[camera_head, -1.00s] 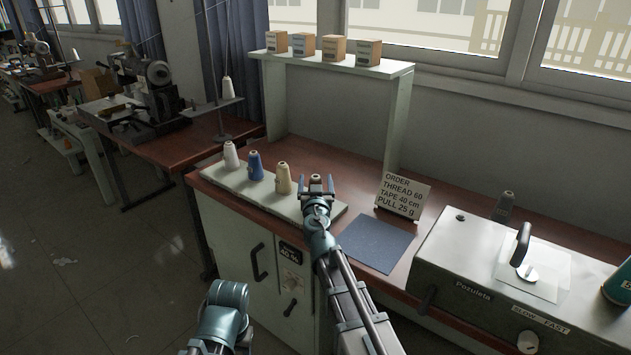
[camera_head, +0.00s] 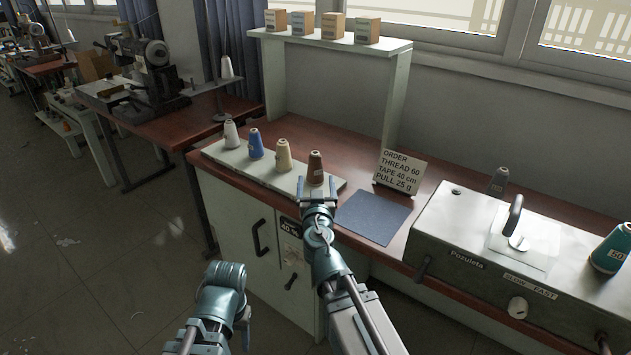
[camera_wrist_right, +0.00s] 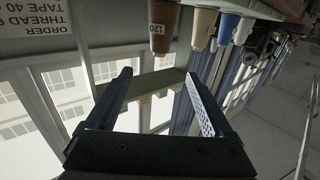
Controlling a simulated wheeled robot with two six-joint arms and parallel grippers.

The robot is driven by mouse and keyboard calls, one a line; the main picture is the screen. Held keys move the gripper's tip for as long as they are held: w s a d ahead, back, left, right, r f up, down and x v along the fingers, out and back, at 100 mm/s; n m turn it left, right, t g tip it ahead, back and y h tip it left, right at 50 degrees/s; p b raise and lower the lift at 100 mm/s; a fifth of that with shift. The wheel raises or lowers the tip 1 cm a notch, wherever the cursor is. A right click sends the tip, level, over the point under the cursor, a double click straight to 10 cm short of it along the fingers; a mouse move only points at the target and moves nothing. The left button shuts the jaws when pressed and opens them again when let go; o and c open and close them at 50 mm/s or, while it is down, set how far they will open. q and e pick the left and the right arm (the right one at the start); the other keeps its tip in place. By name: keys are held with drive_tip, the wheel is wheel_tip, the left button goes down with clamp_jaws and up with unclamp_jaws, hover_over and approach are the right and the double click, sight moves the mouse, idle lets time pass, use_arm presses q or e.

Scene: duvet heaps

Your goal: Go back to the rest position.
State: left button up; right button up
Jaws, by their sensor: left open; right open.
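My right gripper (camera_head: 317,188) is open in the head view, at the front edge of the bench before the brown thread cone (camera_head: 316,168). In the right wrist view the jaws (camera_wrist_right: 158,78) are spread with nothing between them. That view is upside down, and the brown cone (camera_wrist_right: 164,28), marked 120, stands apart beyond the fingertips. My left arm shows only as a link at the bottom of the head view; its gripper fingers do not show.
White (camera_head: 231,134), blue (camera_head: 255,144) and cream (camera_head: 284,155) cones stand left of the brown one on a pale strip. A dark mat (camera_head: 375,217), an order card (camera_head: 400,172) and a grey machine (camera_head: 470,250) lie to the right. The floor at left is open.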

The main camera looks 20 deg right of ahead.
drive_tip(key=s+a+n+g+y+p, duration=0.1)
drive_tip(key=s+a+n+g+p, duration=0.1)
drive_tip(key=s+a+g+p, duration=0.3)
drive_tip(key=s+a+f+n+g+y+p, duration=0.1)
drive_tip(key=s+a+n+g+p, duration=0.1)
drive_tip(key=s+a+g+p, duration=0.3)
drive_tip(key=s+a+n+g+y+p, duration=0.1)
drive_tip(key=s+a+g+p, duration=0.4)
drive_tip(key=s+p, duration=0.5)
drive_tip(key=s+n+g, duration=0.1)
drive_tip(key=s+g, duration=0.1)
drive_tip(key=s, duration=0.3)
drive_tip(key=shift+f+n+g+p, duration=0.15)
drive_tip(key=shift+n+g+p, duration=0.15)
drive_tip(key=shift+n, duration=0.1)
